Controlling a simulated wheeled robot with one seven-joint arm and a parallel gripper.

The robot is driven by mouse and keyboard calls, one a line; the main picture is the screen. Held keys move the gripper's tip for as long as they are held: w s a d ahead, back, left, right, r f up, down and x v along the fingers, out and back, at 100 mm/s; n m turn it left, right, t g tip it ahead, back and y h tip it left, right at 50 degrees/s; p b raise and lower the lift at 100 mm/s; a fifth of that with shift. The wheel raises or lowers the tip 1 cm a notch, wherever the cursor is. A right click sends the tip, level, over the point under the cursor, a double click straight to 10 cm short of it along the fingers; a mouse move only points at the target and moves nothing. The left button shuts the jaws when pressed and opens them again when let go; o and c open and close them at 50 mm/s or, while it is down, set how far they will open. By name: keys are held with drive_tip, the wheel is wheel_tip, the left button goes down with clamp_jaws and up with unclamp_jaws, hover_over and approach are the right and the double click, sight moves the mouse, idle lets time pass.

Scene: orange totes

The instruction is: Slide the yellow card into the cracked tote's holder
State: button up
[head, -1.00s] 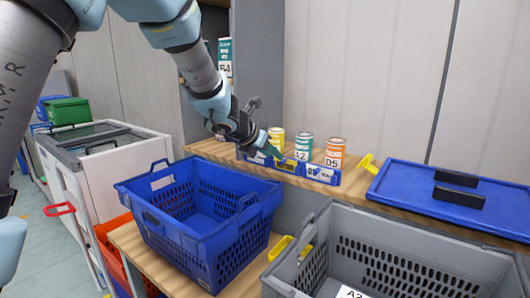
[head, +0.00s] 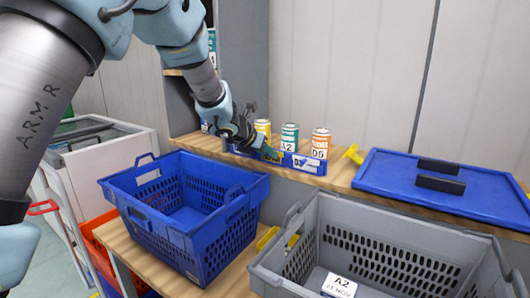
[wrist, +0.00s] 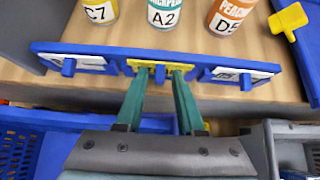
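The yellow card (wrist: 158,68) sits in the middle of a blue rail (wrist: 215,60) on the wooden shelf, between two white cards. My gripper (wrist: 160,74) is at this card in the wrist view, its teal fingertips apart, one on each side of the card's middle. Whether they touch it I cannot tell. In the head view my gripper (head: 272,155) is at the rail. A blue tote (head: 193,233) and a grey tote (head: 390,225) stand below the shelf. I see no clear crack or empty card holder on either.
Three cans stand behind the rail: yellow (head: 263,129), teal (head: 289,137) and orange (head: 320,143). A yellow tool (head: 353,154) and a blue lid (head: 440,184) lie to their right. Yellow pieces (head: 267,238) lie between the totes.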

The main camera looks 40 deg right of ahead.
clamp_jaws()
drive_tip(key=shift+r, duration=0.1)
drive_tip(key=r+p, duration=0.1)
drive_tip(key=r, duration=0.1)
drive_tip(key=r+p, duration=0.3)
drive_tip(key=shift+s+a+r, duration=0.1)
drive_tip(key=shift+a+r, duration=0.3)
idle(0.6)
